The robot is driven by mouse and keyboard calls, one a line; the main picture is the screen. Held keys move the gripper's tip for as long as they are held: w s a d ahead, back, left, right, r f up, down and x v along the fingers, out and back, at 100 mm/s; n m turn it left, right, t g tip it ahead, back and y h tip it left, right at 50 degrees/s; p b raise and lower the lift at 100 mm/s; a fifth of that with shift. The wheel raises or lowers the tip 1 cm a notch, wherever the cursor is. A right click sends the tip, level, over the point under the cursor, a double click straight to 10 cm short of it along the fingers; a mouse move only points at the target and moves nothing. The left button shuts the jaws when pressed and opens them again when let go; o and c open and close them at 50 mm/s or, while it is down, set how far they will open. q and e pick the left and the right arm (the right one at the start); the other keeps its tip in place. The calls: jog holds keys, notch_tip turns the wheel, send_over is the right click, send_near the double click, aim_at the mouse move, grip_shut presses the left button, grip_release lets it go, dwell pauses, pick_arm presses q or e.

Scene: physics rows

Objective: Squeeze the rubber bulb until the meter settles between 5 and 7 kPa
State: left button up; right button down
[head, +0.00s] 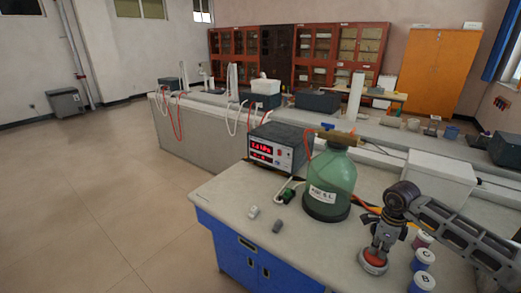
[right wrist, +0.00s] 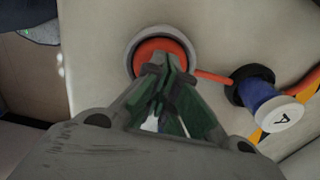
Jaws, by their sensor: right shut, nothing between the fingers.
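The orange-red rubber bulb (head: 373,266) sits in a grey ring near the front edge of the bench. It also shows in the right wrist view (right wrist: 147,50), with an orange hose leaving its right side. My right gripper (head: 377,250) points down at the bulb, with nothing between its fingers. In the right wrist view its closed fingertips (right wrist: 163,63) lie over the bulb; how hard they press cannot be told. My left gripper is not in view.
A large green bottle (head: 332,180) stands between the meter and my right arm. Jars marked B (head: 422,282) and C (head: 424,258) stand right of the bulb. Two small grey pieces (head: 277,226) lie on the front left of the bench, where there is free room.

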jog(key=shift+r+p, duration=0.75)
jog(key=shift+r, duration=0.9)
jog(key=shift+r+p, duration=0.6)
jog(key=shift+r, duration=0.35)
jog(key=shift+r+p, duration=1.35)
jog(key=shift+r, duration=1.25)
